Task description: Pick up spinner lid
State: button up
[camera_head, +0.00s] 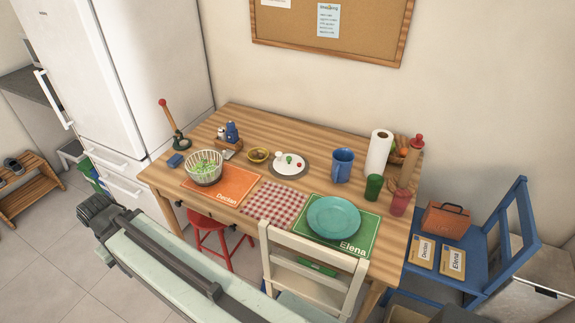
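A round white disc (282,170), which looks like the spinner lid, lies on the table right of its middle-left part. It has a small green knob and a red spot on top and seems to rest on a grey round plate or rim. A white slotted basket (204,178) with green leaves stands to its left, at the orange place mat. My pale green arm crosses the lower left, in front of the table and well short of the disc. A dark part at its far end (97,210) may be my gripper; no separate fingers can be made out, and nothing is seen held.
A white fridge (145,70) is at left.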

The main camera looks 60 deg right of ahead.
aim_at(286, 170)
jog(key=u, duration=0.05)
jog(key=i, duration=1.4)
jog(key=z, duration=0.1)
